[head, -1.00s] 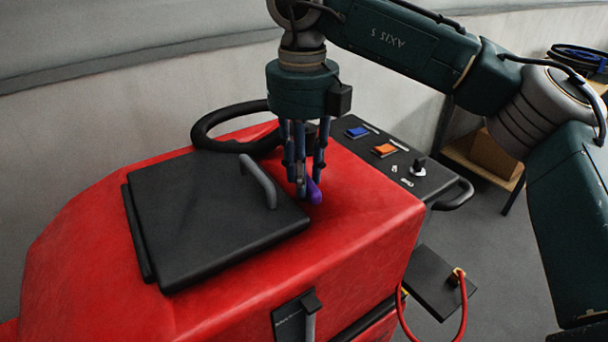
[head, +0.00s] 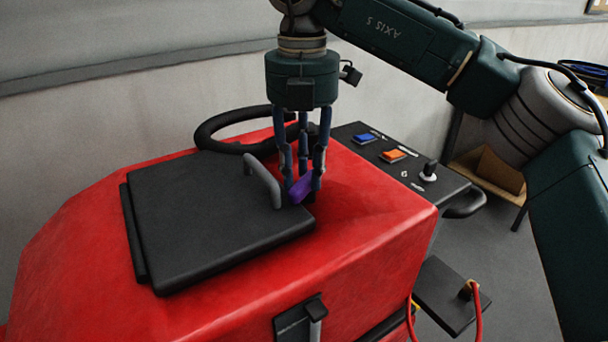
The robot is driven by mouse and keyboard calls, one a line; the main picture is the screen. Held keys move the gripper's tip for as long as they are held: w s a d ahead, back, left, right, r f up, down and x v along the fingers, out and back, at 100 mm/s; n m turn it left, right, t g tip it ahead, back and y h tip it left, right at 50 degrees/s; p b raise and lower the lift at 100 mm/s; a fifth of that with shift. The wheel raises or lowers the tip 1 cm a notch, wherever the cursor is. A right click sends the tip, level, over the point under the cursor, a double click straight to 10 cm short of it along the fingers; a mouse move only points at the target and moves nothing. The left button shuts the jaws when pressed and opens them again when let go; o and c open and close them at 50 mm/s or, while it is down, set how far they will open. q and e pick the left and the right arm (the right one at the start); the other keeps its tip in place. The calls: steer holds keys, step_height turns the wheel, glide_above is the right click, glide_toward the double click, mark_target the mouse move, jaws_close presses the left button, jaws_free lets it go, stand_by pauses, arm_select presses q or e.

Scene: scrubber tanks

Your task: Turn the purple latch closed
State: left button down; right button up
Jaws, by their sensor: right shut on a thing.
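The purple latch (head: 301,188) is at the right edge of the black lid (head: 205,215) on the red machine. Its visible end points left, over the edge of the lid. My right gripper (head: 303,183) points straight down from above, with its fingers shut on the latch. The fingers hide part of the latch and its pivot. The lid lies flat and looks shut, with a grey handle (head: 262,182) just left of the fingers. My left gripper is not in view.
The red body (head: 365,225) surrounds the lid. A black steering wheel (head: 215,130) stands behind the gripper. A control panel (head: 440,185) with blue and orange switches and a knob is to the right. A red cable (head: 479,315) hangs at the lower right.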

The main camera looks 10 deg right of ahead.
steer(key=m, duration=0.1)
steer(key=m+b, duration=0.1)
steer(key=m, duration=0.3)
steer(key=shift+w, duration=0.3)
steer(key=shift+r+b, duration=0.1)
steer(key=shift+b, duration=0.2)
steer(key=o, duration=1.2)
step_height(320, 180, up, 12)
